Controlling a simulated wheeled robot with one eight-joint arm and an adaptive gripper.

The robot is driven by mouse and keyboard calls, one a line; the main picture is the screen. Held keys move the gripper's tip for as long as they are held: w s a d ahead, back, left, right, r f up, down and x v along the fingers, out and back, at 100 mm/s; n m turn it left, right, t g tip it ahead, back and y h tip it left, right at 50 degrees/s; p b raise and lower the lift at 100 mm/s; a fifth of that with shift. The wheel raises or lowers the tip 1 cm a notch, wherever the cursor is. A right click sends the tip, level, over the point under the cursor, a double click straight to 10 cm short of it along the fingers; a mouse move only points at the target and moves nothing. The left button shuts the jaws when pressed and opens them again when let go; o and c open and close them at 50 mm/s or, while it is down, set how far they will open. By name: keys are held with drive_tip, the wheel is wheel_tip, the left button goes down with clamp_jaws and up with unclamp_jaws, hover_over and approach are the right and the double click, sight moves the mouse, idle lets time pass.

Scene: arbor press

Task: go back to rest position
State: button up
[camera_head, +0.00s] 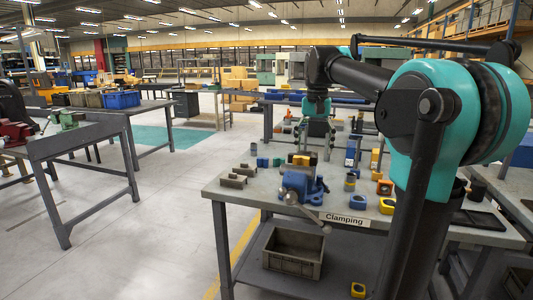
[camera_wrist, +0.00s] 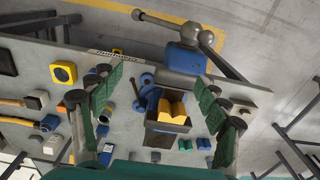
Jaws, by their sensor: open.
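My gripper (camera_wrist: 160,112) is open in the wrist view. Its green-padded fingers are spread wide to the left and right, with nothing held between them. In the head view my gripper (camera_head: 316,112) hangs from the arm, above and behind the work table (camera_head: 240,202). A blue vise (camera_head: 303,184) with a long handle stands on the table's front part. In the wrist view a yellow notched block (camera_wrist: 173,108) sits at the vise (camera_wrist: 187,60), seen between my fingers. I cannot tell the exact height of the fingers above it.
Yellow, blue and grey small parts lie around the vise, including a yellow square piece (camera_head: 387,206). A grey bin (camera_head: 293,252) sits on the shelf below. Another bench (camera_head: 80,133) stands at left, with a blue crate (camera_head: 121,99) behind it. The floor between (camera_head: 160,215) is clear.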

drive_tip(key=s+d+f+n+t, duration=0.1)
drive_tip(key=s+f, duration=0.6)
drive_tip(key=f, duration=0.4)
drive_tip(key=s+d+f+n+t, duration=0.1)
drive_tip(key=s+f, duration=0.6)
drive_tip(key=f, duration=0.5)
drive_tip(key=s+d+f+n+t, duration=0.1)
drive_tip(key=s+d+f+t, duration=0.1)
drive_tip(key=s+f, duration=0.5)
wheel_tip(320, 180, down, 5)
drive_tip(key=shift+s+f+n, duration=0.1)
drive_tip(key=shift+s+n, duration=0.2)
